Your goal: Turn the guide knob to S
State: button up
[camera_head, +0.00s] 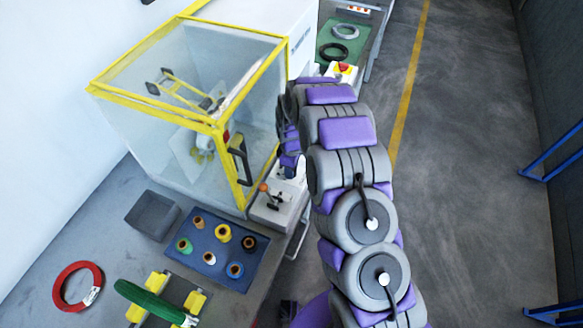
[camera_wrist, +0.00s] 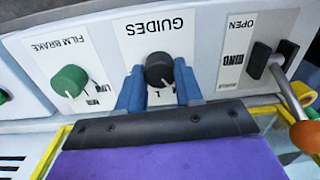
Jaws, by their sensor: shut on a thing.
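The guide knob (camera_wrist: 160,70) is black and round, on a white plate marked GUIDES that appears upside down in the wrist view. A white pointer line shows on its lower part, toward a mark partly hidden between the fingers; I cannot read the setting for sure. My gripper (camera_wrist: 159,77) has its blue fingers on either side of the knob and is shut on it. In the head view, the arm reaches to the machine's right side, and the knob is hidden behind it.
A green FILM BRAKE knob (camera_wrist: 69,81) is left of the guide knob. An OPEN lever with an orange ball (camera_wrist: 305,136) is at the right. In the head view, the yellow-framed clear enclosure (camera_head: 190,110) stands beside my arm, with a blue tray (camera_head: 212,276) of spools in front.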

jog(key=n, duration=0.4)
jog(key=shift+w+a+r+n, duration=0.1)
jog(key=shift+w+n, duration=0.05)
jog(key=shift+n, duration=2.15)
jog(key=o, duration=1)
jog(key=shift+o, duration=0.2)
notch_tip(320, 180, up, 17)
jog(key=p, duration=0.1)
jog(key=shift+a, duration=0.15)
